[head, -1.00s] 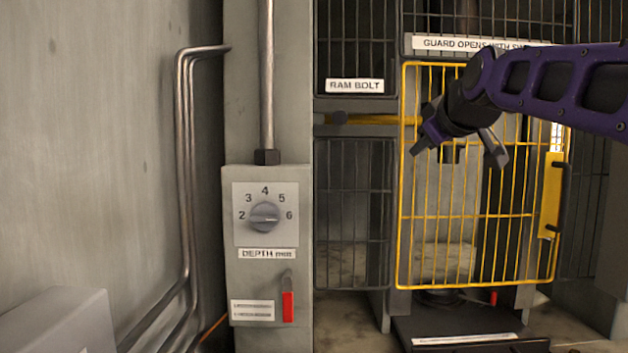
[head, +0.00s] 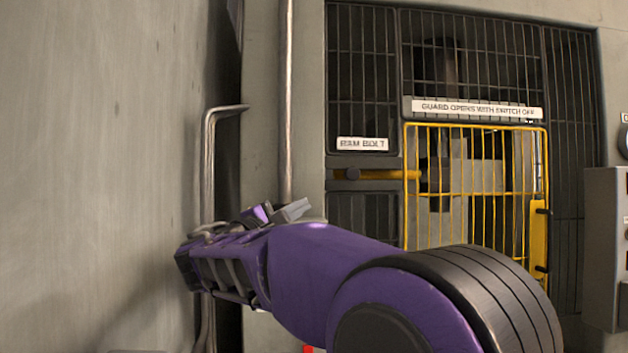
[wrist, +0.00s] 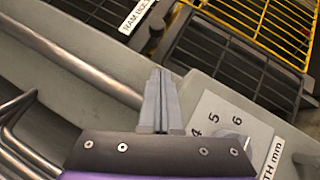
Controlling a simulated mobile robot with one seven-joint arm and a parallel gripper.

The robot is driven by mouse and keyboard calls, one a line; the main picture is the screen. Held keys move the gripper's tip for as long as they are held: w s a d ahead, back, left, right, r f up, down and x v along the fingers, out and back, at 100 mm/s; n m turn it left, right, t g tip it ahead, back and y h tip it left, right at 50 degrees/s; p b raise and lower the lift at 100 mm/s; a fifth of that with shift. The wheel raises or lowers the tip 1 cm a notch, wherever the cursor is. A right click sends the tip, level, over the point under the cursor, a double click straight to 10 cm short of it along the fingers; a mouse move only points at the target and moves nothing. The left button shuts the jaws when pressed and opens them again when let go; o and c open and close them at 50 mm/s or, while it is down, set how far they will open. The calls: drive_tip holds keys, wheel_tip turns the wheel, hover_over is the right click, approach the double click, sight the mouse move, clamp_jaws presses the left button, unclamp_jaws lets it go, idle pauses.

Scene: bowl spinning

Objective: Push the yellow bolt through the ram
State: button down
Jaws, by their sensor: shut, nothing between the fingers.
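The yellow bolt (head: 390,174) lies level below the RAM BOLT label in the head view, with a dark knob (head: 352,174) at its left end. Its right end reaches behind the yellow guard, close to a dark block (head: 437,175) that looks like the ram; I cannot tell whether it enters it. The knob also shows at the top of the wrist view (wrist: 157,24). My gripper (head: 293,211) is left of the bolt and lower, apart from it. Its fingers are shut and empty in the wrist view (wrist: 158,74), pointing up toward the knob.
The yellow barred guard (head: 475,190) looks closed, right of the knob. A vertical pipe (head: 286,100) and bent pipes (head: 208,150) stand at the left. The depth panel (wrist: 225,115) is beside my fingers in the wrist view. A grey box (head: 605,245) stands at the right.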

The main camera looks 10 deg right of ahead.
drive_tip(key=shift+t, duration=0.3)
drive_tip(key=x, duration=0.3)
drive_tip(key=p+x, duration=0.1)
drive_tip(key=x, duration=0.2)
drive_tip(key=p+x, duration=0.1)
drive_tip(key=x, duration=0.3)
drive_tip(key=shift+w+a+r, duration=0.15)
drive_tip(key=shift+w+a, duration=0.1)
drive_tip(key=shift+a, duration=0.15)
drive_tip(key=shift+d+r, duration=0.4)
drive_tip(key=shift+d, duration=0.4)
drive_tip(key=shift+d+r, duration=0.4)
drive_tip(key=shift+d, duration=0.45)
drive_tip(key=d+b, duration=0.3)
drive_tip(key=d, duration=0.6)
drive_tip(key=shift+s+d, duration=0.1)
drive_tip(key=shift+d, duration=0.1)
